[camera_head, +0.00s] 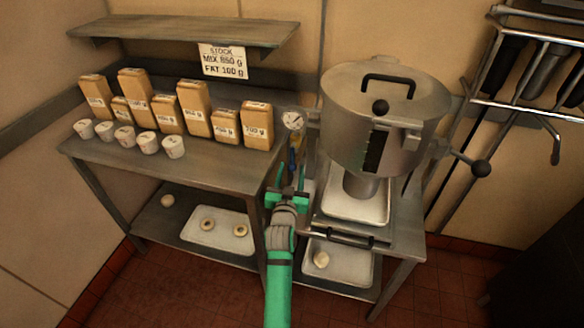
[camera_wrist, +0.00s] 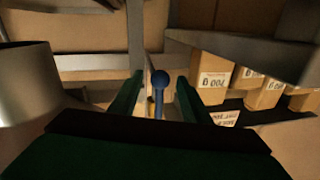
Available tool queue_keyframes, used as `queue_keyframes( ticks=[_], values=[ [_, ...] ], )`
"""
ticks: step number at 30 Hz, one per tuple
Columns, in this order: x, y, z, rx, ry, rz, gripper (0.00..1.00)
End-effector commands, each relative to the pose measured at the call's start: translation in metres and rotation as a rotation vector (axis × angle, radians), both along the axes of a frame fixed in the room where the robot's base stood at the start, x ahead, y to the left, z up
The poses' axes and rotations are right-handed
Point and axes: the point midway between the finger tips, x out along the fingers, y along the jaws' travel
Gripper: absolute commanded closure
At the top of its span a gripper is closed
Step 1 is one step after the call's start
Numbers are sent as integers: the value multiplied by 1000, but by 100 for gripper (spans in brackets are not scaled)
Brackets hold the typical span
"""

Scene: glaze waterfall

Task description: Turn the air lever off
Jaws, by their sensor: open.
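The air lever (camera_wrist: 159,82), a blue handle with a round knob, stands upright in the middle of the wrist view. It also shows in the head view as a small blue piece (camera_head: 292,160), partly hidden, below a round gauge (camera_head: 293,121) between the table and the machine. My gripper (camera_head: 287,192) is open and empty, in the gap in front of the lever. In the wrist view the lever appears between the two green fingers, touching neither. I cannot tell how far in front of the fingertips it is.
The metal hopper machine (camera_head: 385,115) stands close on the right. The metal table (camera_head: 180,165) on the left holds several brown boxes and white cups. A shelf (camera_head: 190,30) hangs above it. White trays (camera_head: 218,228) lie below. The gap around my gripper is narrow.

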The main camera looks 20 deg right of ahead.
Motion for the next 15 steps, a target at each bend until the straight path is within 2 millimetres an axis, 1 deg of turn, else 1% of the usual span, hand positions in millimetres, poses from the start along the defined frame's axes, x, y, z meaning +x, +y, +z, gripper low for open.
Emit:
queue_keyframes(
  ticks=[1, 3, 6, 15],
  values=[
    [6, -3, 0, 2, -1, -2, 57],
    [12, -6, 0, 1, 0, -1, 57],
    [18, -8, 0, 1, 0, 0, 57],
    [22, -10, 0, 0, 0, 0, 57]
  ],
)
